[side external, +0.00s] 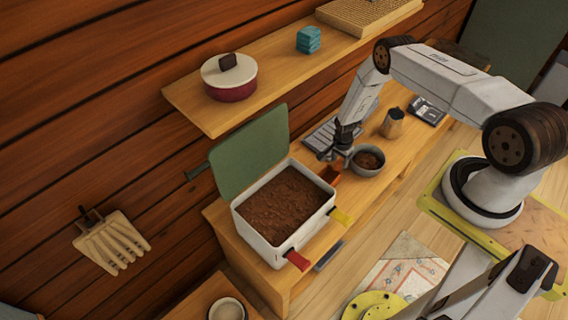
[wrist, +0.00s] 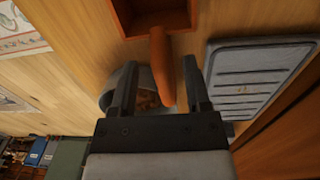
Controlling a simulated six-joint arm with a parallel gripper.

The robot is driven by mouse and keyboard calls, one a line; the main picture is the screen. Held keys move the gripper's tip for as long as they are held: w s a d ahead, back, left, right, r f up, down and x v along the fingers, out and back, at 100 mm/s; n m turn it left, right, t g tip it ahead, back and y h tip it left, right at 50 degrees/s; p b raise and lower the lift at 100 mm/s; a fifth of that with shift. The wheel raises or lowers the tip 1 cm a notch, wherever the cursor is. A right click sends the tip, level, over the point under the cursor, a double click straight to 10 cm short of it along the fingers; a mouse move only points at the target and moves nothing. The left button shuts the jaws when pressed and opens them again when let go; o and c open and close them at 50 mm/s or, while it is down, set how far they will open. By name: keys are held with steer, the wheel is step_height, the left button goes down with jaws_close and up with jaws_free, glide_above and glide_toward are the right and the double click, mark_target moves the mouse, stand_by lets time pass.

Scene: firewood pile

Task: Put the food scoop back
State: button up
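The orange-brown scoop (wrist: 160,60) lies with its handle between the fingers of my gripper (wrist: 160,64) in the wrist view, with gaps on both sides. Its square open pan is at the top edge, partly cut off. In the side view the scoop (side external: 331,175) is small, between the white bin and the grey bowl. My gripper (side external: 337,154) is low above the bench there, open, its fingers apart. The white bin (side external: 283,251) is full of brown granular food, its green lid (side external: 255,150) standing open behind. Whether the scoop touches the bench is unclear.
A grey bowl (side external: 368,172) with brown food is close right of my gripper. A grey ridged tray (side external: 320,138) lies behind it. A shelf (side external: 275,85) with a red pot (side external: 231,87) overhangs the bench.

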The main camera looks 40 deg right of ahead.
mark_target(338, 160)
steer(key=shift+r, duration=0.15)
step_height(338, 160, up, 13)
steer(key=shift+w, duration=0.2)
stand_by(0.8)
stand_by(0.9)
